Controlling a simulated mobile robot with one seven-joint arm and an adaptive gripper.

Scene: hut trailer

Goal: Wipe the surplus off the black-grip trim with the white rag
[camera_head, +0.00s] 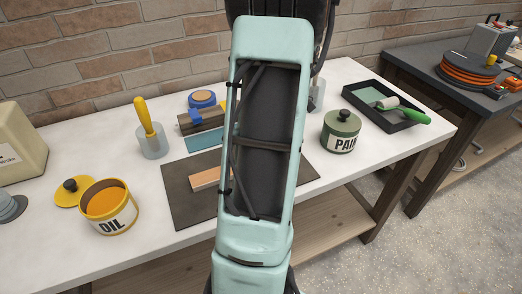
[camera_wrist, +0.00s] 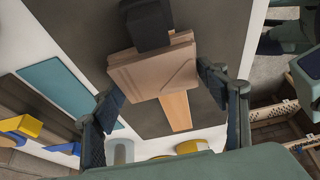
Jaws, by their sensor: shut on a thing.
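My gripper (camera_wrist: 159,80) shows in the wrist view, its two dark fingers on either side of a pale beige, slab-like thing (camera_wrist: 150,76), shut on it. A dark block-shaped piece (camera_wrist: 148,25) shows at the slab's upper edge; I cannot tell whether the two are joined. The slab is over the dark mat (camera_wrist: 75,22); its height above the mat is unclear. I cannot clearly pick out the white rag or the black-grip trim in either view. In the head view my arm hides the gripper and part of the mat (camera_head: 183,192).
A wooden strip (camera_head: 205,179) lies on the mat. The oil tin (camera_head: 112,214) and a holder with a yellow handle (camera_head: 152,143) stand left. A grey holder (camera_head: 317,98) is partly hidden behind my arm. The paint pot (camera_head: 341,133) and roller tray (camera_head: 385,108) are right.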

